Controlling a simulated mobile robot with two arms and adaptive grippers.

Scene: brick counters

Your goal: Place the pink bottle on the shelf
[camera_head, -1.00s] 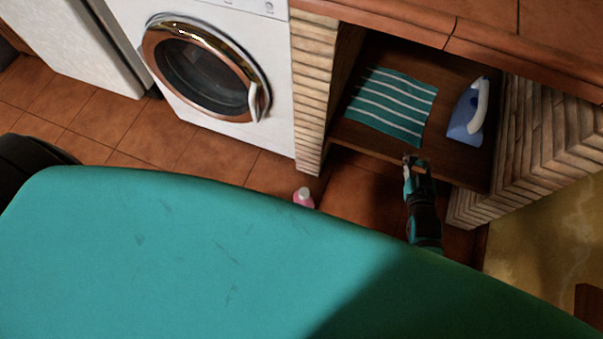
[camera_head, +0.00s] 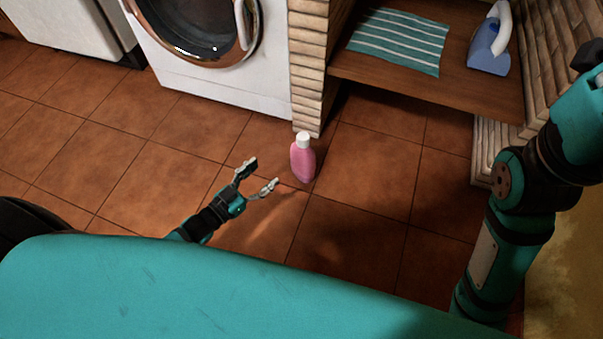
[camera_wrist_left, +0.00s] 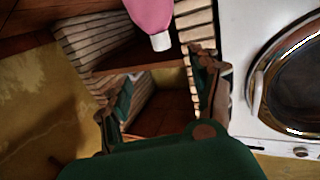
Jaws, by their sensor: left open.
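The pink bottle (camera_head: 303,161) with a white cap stands upright on the tiled floor, near the foot of the brick pillar. My left gripper (camera_head: 264,174) is open and empty just left of the bottle, its fingers pointing toward it and apart from it. In the left wrist view the pink bottle (camera_wrist_left: 150,13) appears upside down at the top edge, its base cut off. The brown shelf (camera_head: 450,88) is under the counter, right of the pillar. My right arm comes up at the right edge; its gripper is not in view.
A green-and-white striped cloth (camera_head: 399,40) lies on the shelf, with a blue-and-white iron (camera_head: 489,46) to its right. The brick pillar (camera_head: 308,70) stands between the shelf and a white washing machine (camera_head: 278,60). The floor tiles around the bottle are clear.

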